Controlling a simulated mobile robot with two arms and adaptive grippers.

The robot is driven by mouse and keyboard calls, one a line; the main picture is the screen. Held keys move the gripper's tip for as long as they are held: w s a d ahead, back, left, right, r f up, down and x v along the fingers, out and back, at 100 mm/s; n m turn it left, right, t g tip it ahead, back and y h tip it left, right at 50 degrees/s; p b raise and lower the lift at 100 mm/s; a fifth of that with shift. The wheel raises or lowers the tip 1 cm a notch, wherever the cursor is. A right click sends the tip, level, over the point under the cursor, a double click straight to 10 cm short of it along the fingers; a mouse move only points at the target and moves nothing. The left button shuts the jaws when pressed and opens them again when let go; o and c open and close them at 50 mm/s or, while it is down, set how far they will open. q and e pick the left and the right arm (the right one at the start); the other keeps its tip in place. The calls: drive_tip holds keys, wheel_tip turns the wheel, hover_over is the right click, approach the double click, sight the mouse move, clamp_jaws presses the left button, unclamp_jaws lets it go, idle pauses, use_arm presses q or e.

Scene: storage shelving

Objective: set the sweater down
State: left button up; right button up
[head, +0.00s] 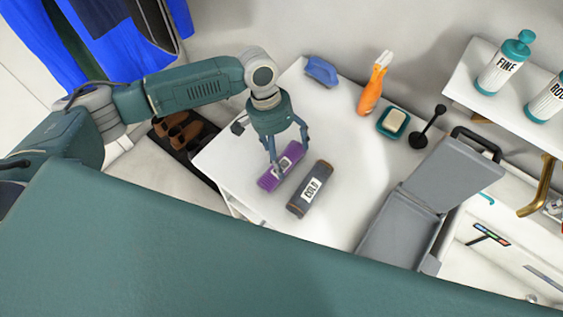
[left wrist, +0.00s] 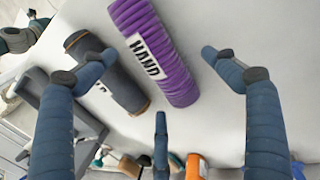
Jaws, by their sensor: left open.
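A purple ribbed roll (head: 268,181) with a white label, which looks like the rolled sweater, lies on the white table top. In the left wrist view the purple roll (left wrist: 178,80) shows the word HAND on its label. A dark grey roll (head: 321,172) labelled COLD lies beside it, to the right; it also shows in the left wrist view (left wrist: 122,88). My left gripper (head: 288,153) is open above the purple roll, its fingers spread apart. In the left wrist view the roll lies between the spread fingers, with gaps visible. My right gripper is not in view.
The white table (head: 347,222) also carries a blue object (head: 322,71), an orange bottle (head: 373,90), a soap dish (head: 393,122) and a black stand (head: 420,139). A grey open-lidded box (head: 398,235) stands at the right. Bottles (head: 502,65) stand on a shelf.

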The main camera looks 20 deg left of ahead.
sight(286, 159)
use_arm(q)
drive_tip(key=x, duration=0.3)
drive_tip(key=shift+s+d, duration=0.1)
drive_tip(key=shift+f, duration=0.1)
drive_tip(key=shift+c, duration=0.2)
drive_tip(key=c, duration=1.6)
